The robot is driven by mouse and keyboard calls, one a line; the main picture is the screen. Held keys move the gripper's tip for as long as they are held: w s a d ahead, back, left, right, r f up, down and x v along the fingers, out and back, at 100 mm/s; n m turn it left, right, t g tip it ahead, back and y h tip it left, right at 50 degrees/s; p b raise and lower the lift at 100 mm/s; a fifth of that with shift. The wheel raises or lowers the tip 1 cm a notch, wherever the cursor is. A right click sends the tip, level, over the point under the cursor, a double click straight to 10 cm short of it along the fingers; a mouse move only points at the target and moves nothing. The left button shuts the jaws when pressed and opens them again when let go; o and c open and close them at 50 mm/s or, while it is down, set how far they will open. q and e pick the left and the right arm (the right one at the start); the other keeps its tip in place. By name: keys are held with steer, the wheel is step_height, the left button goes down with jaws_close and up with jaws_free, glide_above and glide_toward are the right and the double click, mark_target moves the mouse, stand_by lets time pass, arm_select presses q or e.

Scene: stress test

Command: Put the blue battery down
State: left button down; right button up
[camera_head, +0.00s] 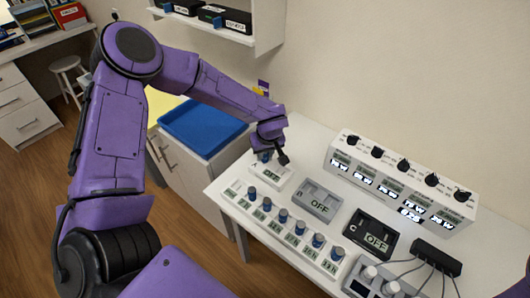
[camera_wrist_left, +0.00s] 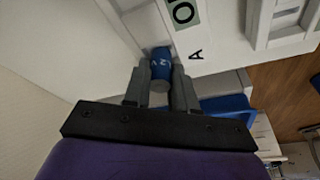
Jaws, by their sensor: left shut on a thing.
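My left gripper (camera_head: 274,157) is over the left end of the white table. In the left wrist view its fingers (camera_wrist_left: 160,95) are shut on a blue battery (camera_wrist_left: 161,62) with a grey end. The battery also shows as a small blue patch (camera_head: 264,156) beside the gripper in the head view. Its far end is at a white device (camera_wrist_left: 208,35) marked A; I cannot tell whether they touch. That device (camera_head: 270,177) reads OFF in the head view. My right gripper is not in view.
Several blue-topped cells stand in a labelled row (camera_head: 283,216) along the front edge. A grey device (camera_head: 318,201) and a black device (camera_head: 371,234) read OFF. A white box with black knobs (camera_head: 400,180) stands behind. A blue tray (camera_head: 203,127) lies on the cabinet at left.

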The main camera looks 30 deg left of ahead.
arm_select(q)
steer(key=shift+w+f, duration=0.1)
steer(key=shift+f, duration=0.15)
steer(key=shift+f, duration=0.15)
steer(key=c, duration=0.9)
jaws_free()
steer(key=v, duration=1.2)
steer(key=shift+a+r, duration=0.1)
steer(key=shift+r, duration=0.15)
